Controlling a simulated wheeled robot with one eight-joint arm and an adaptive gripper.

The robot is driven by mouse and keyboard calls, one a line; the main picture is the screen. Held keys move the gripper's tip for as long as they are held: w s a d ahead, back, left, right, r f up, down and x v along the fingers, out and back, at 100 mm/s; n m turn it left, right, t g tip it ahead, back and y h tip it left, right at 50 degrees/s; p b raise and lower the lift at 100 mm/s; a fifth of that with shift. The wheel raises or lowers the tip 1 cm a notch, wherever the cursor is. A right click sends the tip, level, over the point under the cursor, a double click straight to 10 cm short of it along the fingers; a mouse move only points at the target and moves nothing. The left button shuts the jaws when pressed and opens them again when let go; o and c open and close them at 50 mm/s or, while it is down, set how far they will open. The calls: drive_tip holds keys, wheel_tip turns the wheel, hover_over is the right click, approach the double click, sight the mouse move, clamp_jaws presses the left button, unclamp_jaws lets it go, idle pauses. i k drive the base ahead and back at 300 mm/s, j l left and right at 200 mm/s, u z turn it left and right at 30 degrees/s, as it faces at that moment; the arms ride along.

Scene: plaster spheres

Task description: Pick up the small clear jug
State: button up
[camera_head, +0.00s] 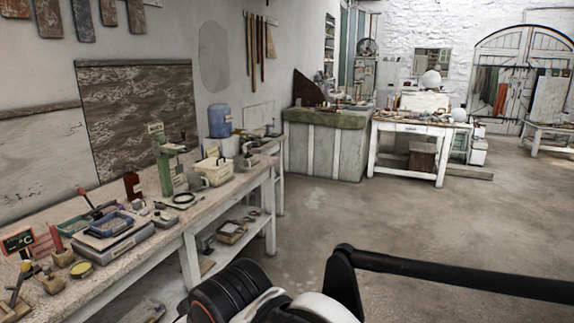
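I cannot clearly pick out a small clear jug in this head view. Many small items crowd the long workbench (215,203) on the left, and most are too small to tell. A translucent blue container (220,121) stands toward the bench's far end, but it looks large rather than small and clear. Parts of my own arm, black and white with an orange ring, cross the bottom of the view and run to the right edge. My gripper is not in view.
The bench holds a green press-like tool (165,165), a cream box (213,170), blue trays (110,223) and a red candle-like item (57,242). A green-topped cabinet (325,145) and a white table (412,150) stand farther back. The concrete floor (400,220) between is clear.

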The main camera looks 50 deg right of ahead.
sight(239, 160)
drive_tip(key=z, duration=1.15)
drive_tip(key=i+l+u, duration=0.1)
drive_tip(key=i, duration=0.45)
drive_tip(key=i+l, duration=0.3)
drive_tip(key=i, duration=0.25)
drive_tip(key=i+l+u, duration=0.15)
drive_tip(key=i, duration=0.4)
drive_tip(key=i+l+u, duration=0.1)
drive_tip(key=i+l, duration=0.25)
drive_tip(key=i, duration=0.2)
drive_tip(key=i+l, duration=0.3)
drive_tip(key=i, duration=0.25)
drive_tip(key=i+l+u, duration=0.15)
drive_tip(key=i+l, duration=0.15)
drive_tip(key=i, duration=0.25)
